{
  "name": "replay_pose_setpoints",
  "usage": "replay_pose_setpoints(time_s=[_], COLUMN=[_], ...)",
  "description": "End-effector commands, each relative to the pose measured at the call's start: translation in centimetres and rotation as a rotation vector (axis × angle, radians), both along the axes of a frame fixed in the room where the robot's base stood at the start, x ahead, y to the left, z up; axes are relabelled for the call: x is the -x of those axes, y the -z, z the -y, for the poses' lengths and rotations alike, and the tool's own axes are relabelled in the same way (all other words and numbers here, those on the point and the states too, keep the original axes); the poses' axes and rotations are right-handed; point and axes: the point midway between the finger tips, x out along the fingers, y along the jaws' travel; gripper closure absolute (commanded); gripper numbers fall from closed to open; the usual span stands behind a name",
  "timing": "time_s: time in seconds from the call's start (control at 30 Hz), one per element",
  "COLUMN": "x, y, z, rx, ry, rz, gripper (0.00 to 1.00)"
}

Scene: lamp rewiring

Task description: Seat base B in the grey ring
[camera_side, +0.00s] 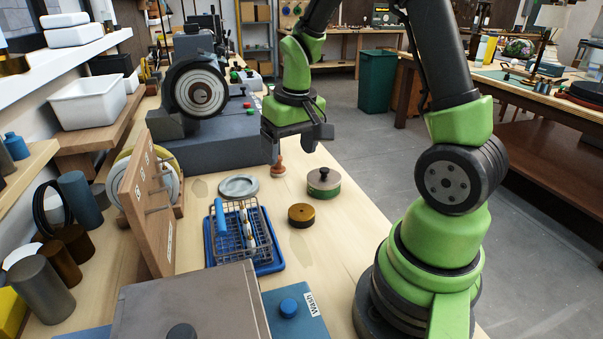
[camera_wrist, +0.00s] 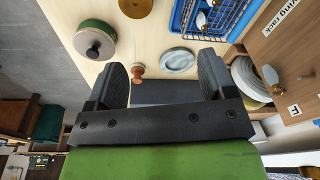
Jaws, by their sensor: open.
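A flat grey ring (camera_side: 239,187) lies on the wooden bench; it also shows in the wrist view (camera_wrist: 178,62). A round green base with a dark knob (camera_side: 324,186) stands to its right, and in the wrist view (camera_wrist: 96,40) it is at the upper left. A brown-gold disc (camera_side: 302,216) lies nearer the side camera. A small terracotta knobbed piece (camera_side: 278,170) stands between ring and green base. No letter B is readable on any of them. My gripper (camera_side: 297,142) is open and empty above the bench, over the terracotta piece; its fingers show in the wrist view (camera_wrist: 163,66).
A blue tray (camera_side: 272,266) with a wire basket of bulbs stands close to the ring. A wooden pegboard (camera_side: 146,215) rises at the left. A grey box (camera_side: 190,305) and a blue panel with a knob (camera_side: 297,318) fill the front. A grey machine (camera_side: 215,145) stands behind.

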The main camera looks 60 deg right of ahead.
Motion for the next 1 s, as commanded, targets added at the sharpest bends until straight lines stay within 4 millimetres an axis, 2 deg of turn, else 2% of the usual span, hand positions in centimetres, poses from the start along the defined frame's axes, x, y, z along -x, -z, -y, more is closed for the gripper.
replay_pose_setpoints(time_s=[0.03,0.2,0.57,1.0], x=[0.0,0.3,0.6,0.6], y=[2.0,6.1,8.8,13.3], z=[1.0,3.0,3.6,3.5], rx=[-0.009,-0.023,-0.030,-0.032], ry=[0.009,0.014,0.013,0.015], rz=[-0.043,-0.116,-0.140,-0.140], gripper=[0.23,0.23,0.23,0.23])
